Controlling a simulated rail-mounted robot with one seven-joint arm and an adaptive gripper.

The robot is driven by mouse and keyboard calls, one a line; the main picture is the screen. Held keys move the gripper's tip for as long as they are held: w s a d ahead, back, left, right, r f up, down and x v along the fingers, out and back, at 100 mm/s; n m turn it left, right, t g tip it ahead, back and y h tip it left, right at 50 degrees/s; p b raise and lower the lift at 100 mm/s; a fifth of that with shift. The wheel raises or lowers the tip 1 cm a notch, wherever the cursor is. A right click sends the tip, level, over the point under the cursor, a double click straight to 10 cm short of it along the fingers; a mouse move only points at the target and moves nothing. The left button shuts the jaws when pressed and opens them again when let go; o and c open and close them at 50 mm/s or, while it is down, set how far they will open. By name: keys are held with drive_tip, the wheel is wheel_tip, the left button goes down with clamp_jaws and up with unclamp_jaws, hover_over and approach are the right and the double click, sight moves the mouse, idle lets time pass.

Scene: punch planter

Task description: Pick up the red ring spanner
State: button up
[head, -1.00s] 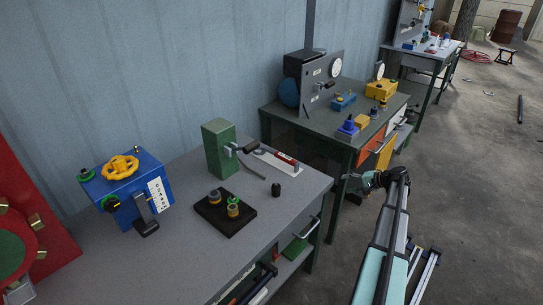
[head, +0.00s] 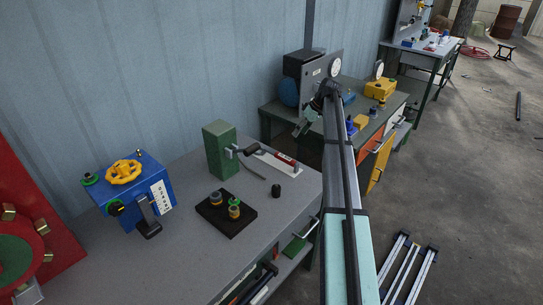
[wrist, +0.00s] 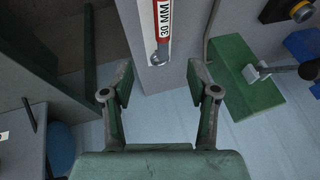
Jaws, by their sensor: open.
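The red ring spanner (head: 286,159) lies near the back right corner of the near grey bench, on a pale strip. In the wrist view the spanner (wrist: 164,20) shows at top centre, with a white "30 MM" label and a silver end pointing down toward my gripper. My gripper (wrist: 160,82) is open and empty, its two fingers on either side of the picture's middle, with the spanner's end between and beyond them. In the head view my gripper (head: 303,128) hangs beyond the bench's right end, apart from the spanner.
A green lever press (head: 220,150) stands left of the spanner; its block (wrist: 245,75) is at right in the wrist view. A small black knob (head: 276,190) and a black plate with fittings (head: 222,222) stand in front. A second bench (head: 275,107) with a gauge panel is behind.

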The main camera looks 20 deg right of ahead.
drive_tip(key=p, duration=0.3)
approach(282, 157)
drive_tip(key=f, duration=0.1)
drive_tip(key=w+f, duration=0.1)
drive_tip(key=f, duration=0.1)
drive_tip(key=w+a+f, duration=0.1)
drive_tip(key=f, duration=0.1)
drive_tip(key=shift+w+f, duration=0.15)
drive_tip(key=shift+w, duration=0.1)
drive_tip(key=shift+s+p+x, duration=0.15)
drive_tip(key=shift+p+x, duration=0.45)
drive_tip(key=shift+x, duration=0.7)
drive_tip(key=shift+s+p+x, duration=0.15)
drive_tip(key=shift+p+x, duration=0.4)
drive_tip(key=shift+x, duration=0.75)
drive_tip(key=shift+a, duration=0.15)
clamp_jaws()
